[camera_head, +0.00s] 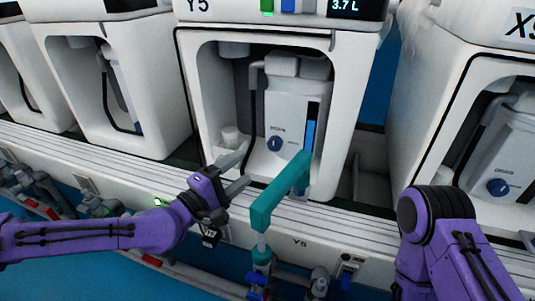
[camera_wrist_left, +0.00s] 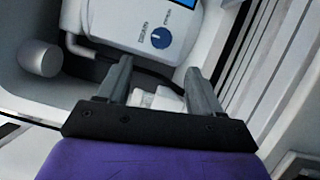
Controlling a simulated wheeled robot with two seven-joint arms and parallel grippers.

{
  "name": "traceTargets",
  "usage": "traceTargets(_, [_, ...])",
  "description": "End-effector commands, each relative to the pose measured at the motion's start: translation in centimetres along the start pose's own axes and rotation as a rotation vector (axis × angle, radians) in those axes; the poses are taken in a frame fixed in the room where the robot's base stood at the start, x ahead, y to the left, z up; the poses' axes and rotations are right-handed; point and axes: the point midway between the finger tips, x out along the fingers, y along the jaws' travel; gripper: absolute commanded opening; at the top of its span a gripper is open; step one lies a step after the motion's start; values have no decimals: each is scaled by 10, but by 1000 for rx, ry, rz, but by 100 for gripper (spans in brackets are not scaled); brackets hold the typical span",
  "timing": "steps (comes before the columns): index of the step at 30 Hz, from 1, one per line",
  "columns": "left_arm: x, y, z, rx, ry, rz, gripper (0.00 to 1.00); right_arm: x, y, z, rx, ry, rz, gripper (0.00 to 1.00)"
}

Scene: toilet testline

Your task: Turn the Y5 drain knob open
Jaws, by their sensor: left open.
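The Y5 drain knob (camera_head: 274,143) is a round blue dial with a pale pointer mark, low on the front of a white tank (camera_head: 292,115) inside the Y5 unit. It also shows in the left wrist view, where the knob (camera_wrist_left: 161,38) lies beyond the fingertips. My left gripper (camera_head: 246,165) is open and empty at the mouth of the bay, left of and below the knob. In the left wrist view the two grey fingers of my left gripper (camera_wrist_left: 157,66) stand apart, without touching the knob. My right gripper is out of view.
A white cylinder (camera_wrist_left: 39,58) stands left of the tank. The neighbouring unit at right has a similar blue knob (camera_head: 498,187). The white bay walls (camera_head: 350,100) enclose the tank.

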Motion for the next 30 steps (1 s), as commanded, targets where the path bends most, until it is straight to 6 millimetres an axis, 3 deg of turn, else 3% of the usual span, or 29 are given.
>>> traceTargets(5, [19, -4, 0, 2, -2, -1, 66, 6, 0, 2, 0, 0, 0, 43])
traceTargets(12, [73, -5, 0, 2, -2, -1, 66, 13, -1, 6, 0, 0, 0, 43])
traceTargets(16, [94, -4, 0, 1, 0, 0, 66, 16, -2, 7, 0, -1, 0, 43])
traceTargets(27, [105, -2, 0, 0, 0, 0, 66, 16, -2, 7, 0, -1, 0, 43])
traceTargets(29, [105, -2, 0, 0, 0, 0, 49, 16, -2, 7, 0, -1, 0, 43])
traceTargets(30, [105, -2, 0, 0, 0, 0, 36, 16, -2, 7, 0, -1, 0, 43])
